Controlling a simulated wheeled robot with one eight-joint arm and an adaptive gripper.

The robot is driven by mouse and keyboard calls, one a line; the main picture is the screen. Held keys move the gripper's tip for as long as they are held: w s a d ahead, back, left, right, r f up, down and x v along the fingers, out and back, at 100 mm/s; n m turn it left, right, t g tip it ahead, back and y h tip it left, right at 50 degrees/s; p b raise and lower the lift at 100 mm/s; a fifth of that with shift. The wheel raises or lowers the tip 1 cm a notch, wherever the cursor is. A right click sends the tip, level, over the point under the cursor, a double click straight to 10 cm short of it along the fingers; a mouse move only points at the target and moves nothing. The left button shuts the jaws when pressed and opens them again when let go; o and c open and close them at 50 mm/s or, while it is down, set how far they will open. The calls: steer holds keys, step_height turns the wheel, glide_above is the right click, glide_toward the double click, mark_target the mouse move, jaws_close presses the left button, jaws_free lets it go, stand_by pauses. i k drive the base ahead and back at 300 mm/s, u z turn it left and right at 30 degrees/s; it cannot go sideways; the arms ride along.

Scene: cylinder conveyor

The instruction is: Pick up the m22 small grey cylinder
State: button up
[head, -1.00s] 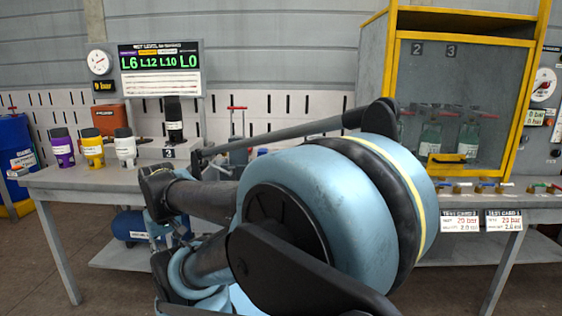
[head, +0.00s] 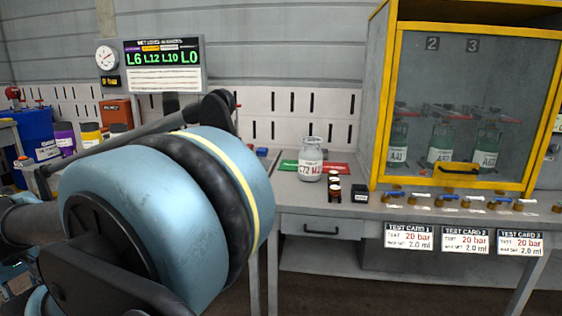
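A small pale grey cylinder (head: 311,155) stands upright on the bench, in the middle of the head view. Its white label is only partly readable, something like "C72 M2". It stands between a green flat piece and a red flat piece, left of the yellow-framed cabinet. My arm's large blue joint fills the lower left of the view. My gripper is out of view, so its fingers and anything in them cannot be seen.
Valves (head: 448,200) line the bench front. Purple and yellow containers (head: 91,134) stand at left.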

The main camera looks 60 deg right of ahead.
mark_target(310, 156)
steer(key=u, duration=0.05)
steer(key=k, duration=1.15)
steer(key=z, duration=1.5)
steer(key=i, duration=1)
steer(key=u, duration=0.05)
